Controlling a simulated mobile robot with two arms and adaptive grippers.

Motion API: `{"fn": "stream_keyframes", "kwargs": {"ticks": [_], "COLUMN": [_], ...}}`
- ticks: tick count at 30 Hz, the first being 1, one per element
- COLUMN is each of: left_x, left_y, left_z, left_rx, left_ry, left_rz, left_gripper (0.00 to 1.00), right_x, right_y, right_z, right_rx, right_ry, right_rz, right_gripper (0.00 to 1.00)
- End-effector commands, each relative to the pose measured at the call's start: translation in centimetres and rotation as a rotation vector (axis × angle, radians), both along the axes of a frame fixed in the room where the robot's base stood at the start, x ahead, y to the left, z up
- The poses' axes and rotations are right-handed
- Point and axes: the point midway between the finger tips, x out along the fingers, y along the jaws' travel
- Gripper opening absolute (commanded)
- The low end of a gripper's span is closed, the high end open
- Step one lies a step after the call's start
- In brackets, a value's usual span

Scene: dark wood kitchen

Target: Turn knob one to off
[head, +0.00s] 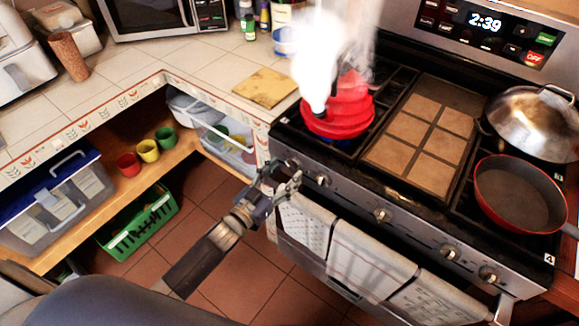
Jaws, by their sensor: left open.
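The stove front (415,236) carries a row of several silver knobs. The leftmost knob (292,163) is at the left end of the row, just above my left gripper (283,178). A second knob (322,180) sits a little to its right. My left gripper is open and empty, its fingertips close to the leftmost knob; I cannot tell whether they touch it. A red kettle (340,112) stands on the left burner with thick white steam rising from it. A blue glow shows under the kettle. My right gripper is out of view.
Towels (350,252) hang from the oven handle below the knobs. A red-rimmed pan (520,195) and a lidded silver pot (538,122) stand on the right burners. A tiled griddle (424,135) lies between. Open shelves with bins are at left.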

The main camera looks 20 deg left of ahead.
Motion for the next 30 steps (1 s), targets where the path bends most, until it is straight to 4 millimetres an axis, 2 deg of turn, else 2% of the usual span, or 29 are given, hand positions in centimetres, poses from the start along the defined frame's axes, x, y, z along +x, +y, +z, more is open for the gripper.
{"fn": "stream_keyframes", "kwargs": {"ticks": [6,17,18,23,24,30], "left_x": [2.3,2.8,2.8,2.8,2.8,2.8], "left_y": [-0.9,-1.0,-1.0,-1.0,-1.0,-1.0], "left_z": [0.0,-0.1,-0.1,-0.1,0.0,0.0], "left_rx": [-0.001,0.0,0.0,0.0,0.0,0.005], "left_ry": [0.0,0.001,0.001,0.001,0.001,-0.001], "left_rz": [0.0,0.0,0.0,0.0,0.0,0.0], "left_gripper": [0.58,0.58,0.53,0.17,0.14,0.14], "right_x": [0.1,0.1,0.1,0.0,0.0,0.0], "right_y": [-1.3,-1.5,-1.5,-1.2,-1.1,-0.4], "right_z": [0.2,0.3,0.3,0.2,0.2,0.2], "right_rx": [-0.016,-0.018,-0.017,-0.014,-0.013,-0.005], "right_ry": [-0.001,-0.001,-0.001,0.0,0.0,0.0], "right_rz": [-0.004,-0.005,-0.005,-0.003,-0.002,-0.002], "right_gripper": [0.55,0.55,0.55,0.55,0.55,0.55]}}
